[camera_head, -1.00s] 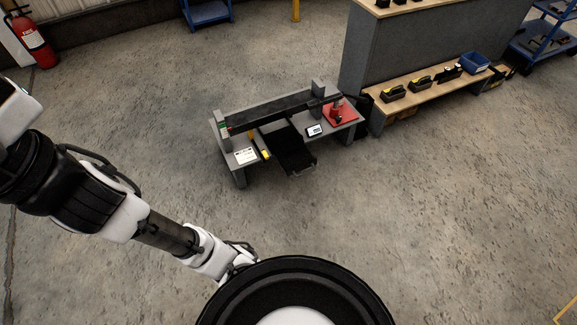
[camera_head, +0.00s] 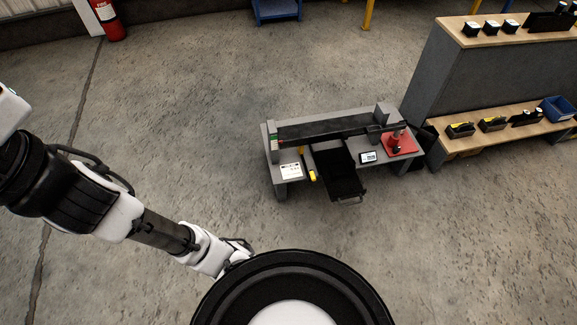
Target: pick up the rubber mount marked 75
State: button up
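I cannot make out a rubber mount marked 75; no number is readable at this distance. Several small dark blocks with pale tops (camera_head: 508,25) stand on the upper wooden shelf at the upper right, too small to identify. Black bins with yellow parts (camera_head: 460,129) stand on the lower wooden shelf. My arm reaches in from the left, and its far end is hidden behind the round black and white part of my body at the bottom. My gripper does not show.
A grey workbench (camera_head: 283,189) stands mid-floor with a dark conveyor-like bar (camera_head: 325,127), a red stand (camera_head: 401,144), a small screen and a white sheet. A blue bin (camera_head: 556,109) sits on the lower shelf. A fire extinguisher (camera_head: 109,20) is far left. Concrete floor around the bench is clear.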

aim_at(471, 30)
jog(key=i+l+z, duration=0.25)
jog(key=i+l, duration=0.8)
jog(key=l, duration=0.45)
jog(key=i+l+z, duration=0.25)
jog(key=i+l, duration=0.9)
jog(key=l, duration=0.15)
